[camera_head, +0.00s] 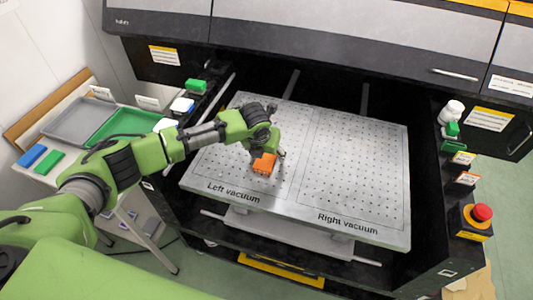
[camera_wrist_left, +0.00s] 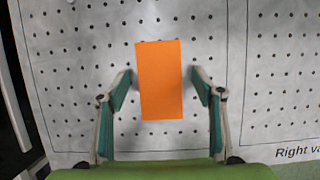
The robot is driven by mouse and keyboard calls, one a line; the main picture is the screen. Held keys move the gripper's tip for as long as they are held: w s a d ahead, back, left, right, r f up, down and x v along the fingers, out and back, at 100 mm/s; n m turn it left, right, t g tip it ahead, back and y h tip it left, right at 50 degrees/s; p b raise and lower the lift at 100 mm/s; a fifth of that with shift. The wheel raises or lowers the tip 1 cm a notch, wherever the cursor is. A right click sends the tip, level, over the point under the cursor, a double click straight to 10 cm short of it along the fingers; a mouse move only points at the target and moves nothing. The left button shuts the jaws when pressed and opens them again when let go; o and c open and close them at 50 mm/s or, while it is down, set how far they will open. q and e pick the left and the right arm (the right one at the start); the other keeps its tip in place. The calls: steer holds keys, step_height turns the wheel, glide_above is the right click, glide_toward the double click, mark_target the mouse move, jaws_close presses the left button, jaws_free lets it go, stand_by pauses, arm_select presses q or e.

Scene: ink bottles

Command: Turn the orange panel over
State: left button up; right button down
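The orange panel (camera_head: 264,164) lies on the perforated white plate (camera_head: 355,165), on the left vacuum side. In the left wrist view the panel (camera_wrist_left: 160,80) is a plain orange rectangle, longer in the direction of the fingers. My left gripper (camera_head: 267,153) is over the panel, with its fingers pointing down. In the left wrist view its green-padded fingers (camera_wrist_left: 161,84) are open, one on each side of the panel, with a gap on both sides. The panel's underside is hidden. My right gripper is not in view.
A green tray (camera_head: 125,124) and a grey tray (camera_head: 80,120) stand on a side table at the left. A red stop button (camera_head: 481,213) and a white bottle (camera_head: 451,112) are at the right. The right vacuum half is clear.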

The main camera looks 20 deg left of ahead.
arm_select(q)
steer(key=v, duration=1.2)
stand_by(0.4)
